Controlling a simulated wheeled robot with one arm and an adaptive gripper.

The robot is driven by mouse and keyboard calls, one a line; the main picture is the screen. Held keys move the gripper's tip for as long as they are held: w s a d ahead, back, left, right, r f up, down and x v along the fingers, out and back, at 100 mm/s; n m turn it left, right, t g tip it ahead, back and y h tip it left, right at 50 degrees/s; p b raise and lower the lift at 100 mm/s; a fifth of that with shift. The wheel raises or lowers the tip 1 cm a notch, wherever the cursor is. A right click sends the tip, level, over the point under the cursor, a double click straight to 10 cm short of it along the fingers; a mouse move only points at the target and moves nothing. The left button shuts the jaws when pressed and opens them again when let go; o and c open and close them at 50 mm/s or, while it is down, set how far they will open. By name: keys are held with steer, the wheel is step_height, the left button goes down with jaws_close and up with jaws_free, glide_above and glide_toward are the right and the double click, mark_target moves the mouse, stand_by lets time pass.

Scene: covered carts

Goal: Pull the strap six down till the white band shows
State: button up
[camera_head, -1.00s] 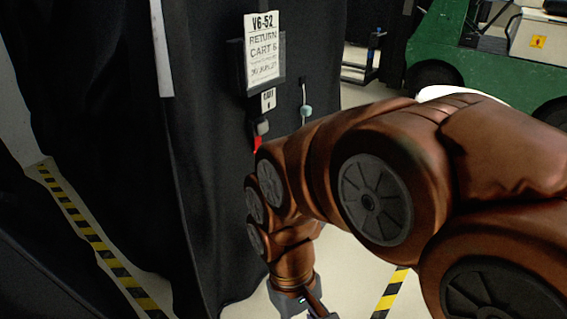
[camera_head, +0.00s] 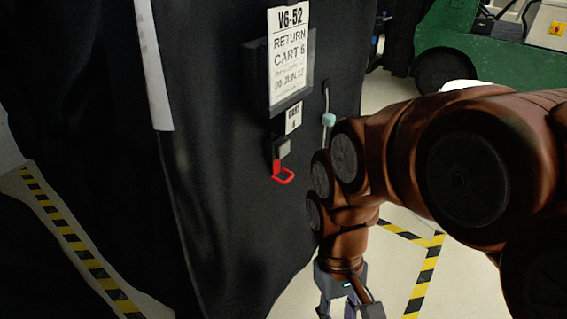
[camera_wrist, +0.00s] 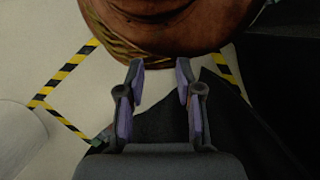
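The covered cart (camera_head: 215,190) is draped in black cloth and carries a white sheet (camera_head: 288,60) reading V6-52, RETURN CART 6. Below the sheet hangs a small tag (camera_head: 293,118) reading CART 6. Under that is a grey buckle (camera_head: 284,149) with a red loop (camera_head: 284,176) at its lower end. No white band shows on the strap. My gripper (camera_head: 346,308) is low, to the right of and below the red loop, apart from it and pointing down. In the wrist view my gripper (camera_wrist: 160,100) has its fingers apart with nothing between them.
A cord with a pale blue bead (camera_head: 328,120) hangs right of the sheet. A green vehicle (camera_head: 470,50) stands at the back right. Yellow-black floor tape (camera_head: 75,245) runs at the left, and more tape (camera_head: 425,275) lies at the right. A white strip (camera_head: 153,65) runs down the cloth.

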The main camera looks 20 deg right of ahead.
mark_target(293, 178)
steer(key=w+a+r+g+y+p, duration=0.1)
steer(key=w+a+r+y+p, duration=0.25)
steer(key=w, duration=0.45)
steer(key=w+a+r+y+p, duration=0.2)
steer(key=w+r+y+p, duration=0.25)
steer(key=w, duration=0.25)
steer(key=w+d+m+t+y+p, duration=0.4)
steer(key=w+d+t+y+p, duration=0.35)
steer(key=w+d, duration=0.55)
steer(key=shift+s+b+x, duration=0.2)
steer(key=shift+b+x, duration=0.05)
steer(key=shift+x, duration=0.9)
steer(key=shift+s+b+x, duration=0.15)
steer(key=shift+b+x, duration=0.15)
steer(key=shift+x, duration=0.8)
steer(key=shift+s+b+x, duration=0.2)
steer(key=shift+b+x, duration=0.05)
steer(key=shift+x, duration=0.9)
steer(key=shift+a+r, duration=0.1)
jaws_close()
